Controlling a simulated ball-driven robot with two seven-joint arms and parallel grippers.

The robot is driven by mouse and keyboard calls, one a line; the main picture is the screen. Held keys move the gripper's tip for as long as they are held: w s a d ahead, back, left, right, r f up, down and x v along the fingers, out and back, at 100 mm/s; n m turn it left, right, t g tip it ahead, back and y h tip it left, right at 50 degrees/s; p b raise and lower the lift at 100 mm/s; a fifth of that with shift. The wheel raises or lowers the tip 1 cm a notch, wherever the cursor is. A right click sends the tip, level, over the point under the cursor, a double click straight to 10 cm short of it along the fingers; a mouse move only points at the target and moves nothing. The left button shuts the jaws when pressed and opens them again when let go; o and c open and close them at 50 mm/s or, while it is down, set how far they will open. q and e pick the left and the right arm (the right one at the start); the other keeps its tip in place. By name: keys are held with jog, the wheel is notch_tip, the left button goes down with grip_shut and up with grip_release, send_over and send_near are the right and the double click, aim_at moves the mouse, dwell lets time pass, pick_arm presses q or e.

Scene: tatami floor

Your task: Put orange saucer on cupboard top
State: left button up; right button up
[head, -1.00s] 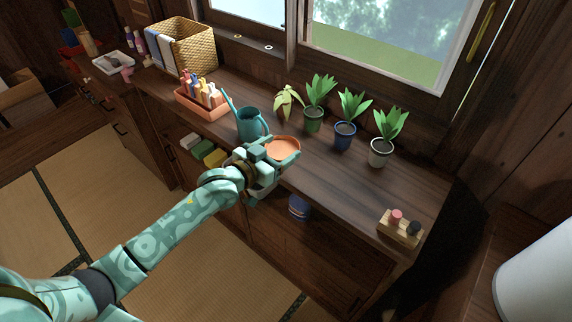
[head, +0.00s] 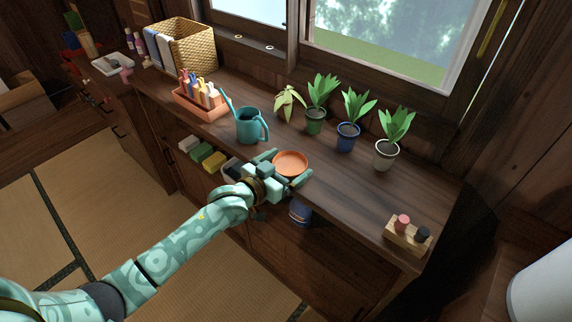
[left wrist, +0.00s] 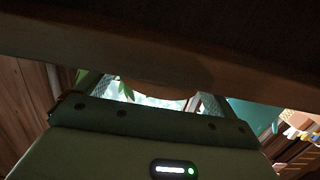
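The orange saucer (head: 290,162) lies flat on the cupboard top (head: 335,185), near its front edge. My left gripper (head: 284,169) is at that front edge, with its fingers spread apart. One finger is to the left of the saucer and one is at its lower right, and I see no grip on it. In the left wrist view the saucer's rim (left wrist: 160,88) shows between the fingers, partly hidden by the dark board edge in front. My right gripper is not in view.
A teal watering can (head: 250,125) stands left of the saucer. Several potted plants (head: 348,135) line the back by the window. A wooden block with stamps (head: 408,236) is at the right end. A terracotta planter (head: 200,108) and a wicker basket (head: 190,45) stand farther left.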

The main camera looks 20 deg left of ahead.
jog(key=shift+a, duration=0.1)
pick_arm(q)
jog(key=shift+r, duration=0.25)
jog(key=p+v, duration=0.4)
jog(key=v, duration=0.8)
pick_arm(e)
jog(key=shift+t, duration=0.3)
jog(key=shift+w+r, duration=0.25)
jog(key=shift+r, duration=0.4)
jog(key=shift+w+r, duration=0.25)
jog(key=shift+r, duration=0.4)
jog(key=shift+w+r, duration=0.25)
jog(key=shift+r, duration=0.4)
